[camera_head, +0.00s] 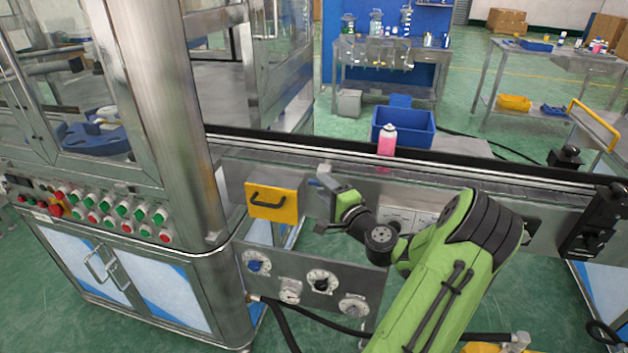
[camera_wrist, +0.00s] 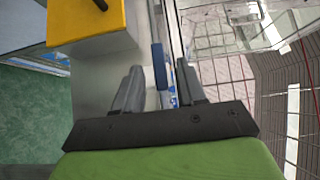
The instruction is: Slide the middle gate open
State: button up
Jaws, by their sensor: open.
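No part is marked as the middle gate, so I cannot tell for certain which one it is. A small blue tab (camera_head: 314,184) sticks out at the conveyor's front side, just left of my gripper (camera_head: 323,176). In the wrist view the blue tab (camera_wrist: 157,66) shows upright between the two fingertips of my gripper (camera_wrist: 160,72). The fingers are apart and open. I cannot tell whether they touch the tab. A yellow panel (camera_head: 285,208) with a black handle (camera_head: 271,199) sits left of my gripper; the yellow part (camera_wrist: 85,20) also shows at the wrist view's upper left.
The conveyor (camera_head: 480,180) runs along behind my gripper, with a pink can (camera_head: 387,142) standing on it. A metal-framed machine (camera_head: 165,110) stands at the left. A panel with dials (camera_head: 320,281) is below. A black bracket (camera_head: 595,225) is at the right.

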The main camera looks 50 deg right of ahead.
jog(key=x, duration=0.5)
jog(key=shift+c, duration=0.4)
grip_shut()
